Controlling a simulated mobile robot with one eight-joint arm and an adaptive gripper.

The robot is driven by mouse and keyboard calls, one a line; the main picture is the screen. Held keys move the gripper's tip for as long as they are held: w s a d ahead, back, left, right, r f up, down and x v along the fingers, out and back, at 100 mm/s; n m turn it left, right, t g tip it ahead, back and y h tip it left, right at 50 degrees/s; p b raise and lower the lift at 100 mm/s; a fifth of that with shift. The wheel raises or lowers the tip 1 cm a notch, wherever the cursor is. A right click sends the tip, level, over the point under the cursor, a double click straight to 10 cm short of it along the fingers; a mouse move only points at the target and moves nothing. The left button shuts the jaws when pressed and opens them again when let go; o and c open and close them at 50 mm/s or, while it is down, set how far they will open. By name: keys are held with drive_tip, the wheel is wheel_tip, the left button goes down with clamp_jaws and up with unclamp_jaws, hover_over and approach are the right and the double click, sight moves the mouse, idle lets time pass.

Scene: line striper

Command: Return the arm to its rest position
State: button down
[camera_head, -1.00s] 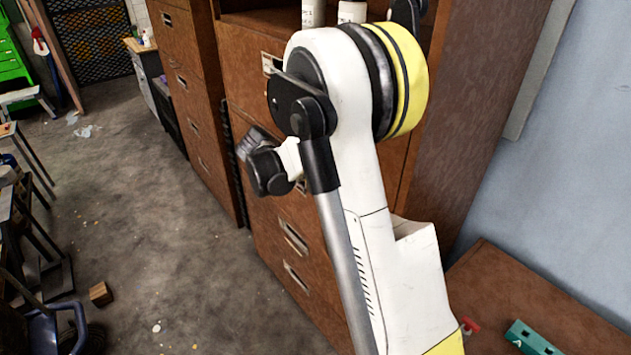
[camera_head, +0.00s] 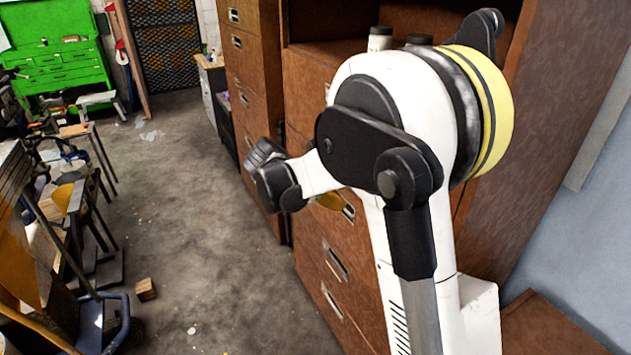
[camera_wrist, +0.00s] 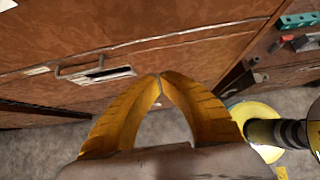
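My arm (camera_head: 420,130), white with black joints and a yellow band, is folded in the head view, with its elbow up in front of the brown cabinets. My gripper (camera_wrist: 160,77) shows in the wrist view as two orange-yellow fingers with their tips together. Nothing shows between them. The fingers are over the floor and drawer fronts in that view, with no visible contact. In the head view the gripper is mostly hidden behind my arm.
Brown drawer cabinets (camera_head: 340,262) stand close behind my arm. White containers (camera_head: 380,38) are on a cabinet shelf. Open grey floor (camera_head: 205,250) lies to the left, with a small wooden block (camera_head: 146,289). A cluttered bench (camera_head: 60,215) and a green tool chest (camera_head: 62,68) are farther left.

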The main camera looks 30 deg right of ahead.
drive_tip(key=shift+a, duration=0.1)
drive_tip(key=s+a+r+m+t+y+b, duration=0.1)
drive_tip(key=s+a+m+t+y, duration=0.2)
drive_tip(key=s+a+m, duration=0.5)
drive_tip(key=s+a+r+m+t+y+b, duration=0.1)
drive_tip(key=s+a+m+y, duration=0.5)
drive_tip(key=s, duration=0.7)
drive_tip(key=a+m+t+b, duration=0.1)
drive_tip(key=a+m+t, duration=0.1)
drive_tip(key=m, duration=0.2)
drive_tip(key=shift+t, duration=0.4)
